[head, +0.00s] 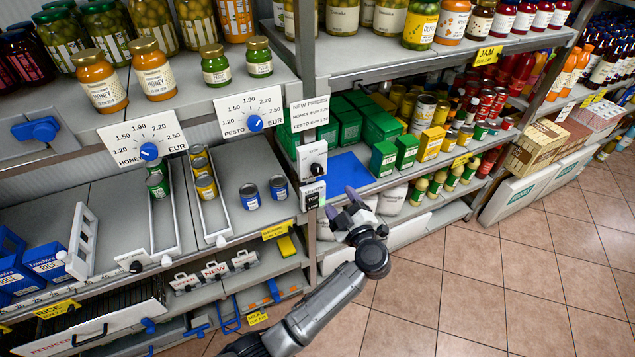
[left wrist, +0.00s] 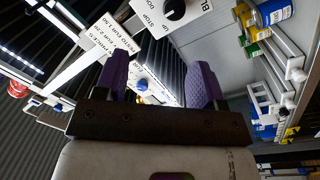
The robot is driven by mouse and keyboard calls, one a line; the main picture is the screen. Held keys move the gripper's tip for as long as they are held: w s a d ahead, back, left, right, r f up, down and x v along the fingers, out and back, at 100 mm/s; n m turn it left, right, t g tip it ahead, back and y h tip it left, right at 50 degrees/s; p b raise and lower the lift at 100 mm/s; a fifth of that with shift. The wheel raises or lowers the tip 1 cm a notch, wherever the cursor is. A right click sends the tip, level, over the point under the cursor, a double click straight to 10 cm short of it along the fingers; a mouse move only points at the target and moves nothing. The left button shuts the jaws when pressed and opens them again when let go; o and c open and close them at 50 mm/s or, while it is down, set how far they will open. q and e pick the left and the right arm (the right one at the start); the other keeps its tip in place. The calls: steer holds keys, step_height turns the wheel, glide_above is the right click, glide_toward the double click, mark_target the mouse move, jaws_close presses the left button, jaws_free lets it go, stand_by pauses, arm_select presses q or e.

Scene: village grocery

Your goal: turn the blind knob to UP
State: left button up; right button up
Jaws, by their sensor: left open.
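The blind knob (head: 316,169) is a small black dial on a white plate fixed to the shelf post in the head view. In the left wrist view the black knob (left wrist: 174,9) shows at the top edge, cut off by the frame, with a pale mark on it. Its white plate appears inverted there, with STOP lettering beside the knob. Which way the knob points is unclear. My left gripper (head: 343,203) has purple fingers and is open and empty, below and right of the knob, apart from it. It also shows in the left wrist view (left wrist: 160,82). My right gripper is out of view.
A LIGHTS switch plate (head: 312,195) sits just below the knob plate on the same post. A new-prices sign (head: 309,114) hangs above it. A blue mat (head: 346,172) and green boxes (head: 384,157) are on the shelf to the right. The tiled floor (head: 480,290) is clear.

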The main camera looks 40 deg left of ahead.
mark_target(318, 172)
arm_select(q)
steer(key=shift+g, duration=0.6)
steer(key=x, duration=0.4)
steer(key=f+b+x, duration=0.1)
steer(key=x, duration=0.3)
steer(key=b+x, duration=0.1)
steer(key=x, duration=0.3)
steer(key=shift+w+a+f, duration=0.1)
steer(key=shift+a+f, duration=0.1)
steer(key=shift+a, duration=0.05)
steer(key=shift+w+a, duration=0.3)
steer(key=shift+a, duration=0.35)
steer(key=shift+c, duration=0.2)
